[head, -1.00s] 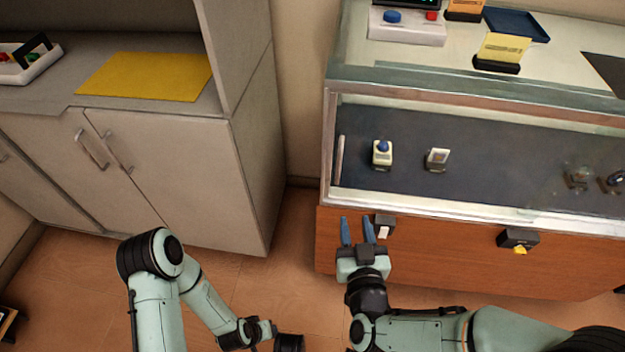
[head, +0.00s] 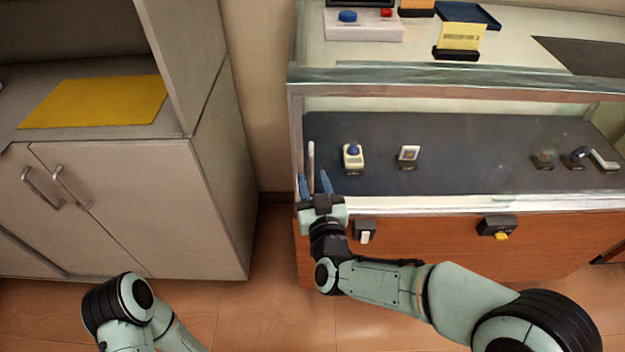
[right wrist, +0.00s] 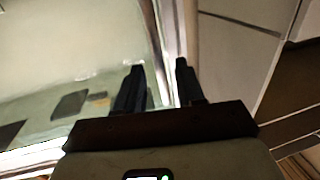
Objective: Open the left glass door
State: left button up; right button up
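The left glass door (head: 375,180) is the front pane of the display case and looks closed. Its pale vertical handle (head: 310,158) is at the case's left edge. My right gripper (head: 314,178) is open, its two blue fingers pointing up at the handle's lower part. In the head view the fingers lie on either side of the handle; I cannot tell whether they touch it. In the right wrist view the open fingers (right wrist: 158,70) show with a pale upright bar between them. My left gripper is out of view; only part of that arm shows at bottom left.
Small exhibits, including a blue-topped one (head: 353,158), stand inside the case. Below the glass, a wooden front carries two small black-backed fixtures (head: 497,226). A grey cabinet (head: 130,190) stands to the left, with a gap of floor between.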

jog(key=shift+w+a, duration=0.1)
jog(key=shift+w, duration=0.55)
grip_shut()
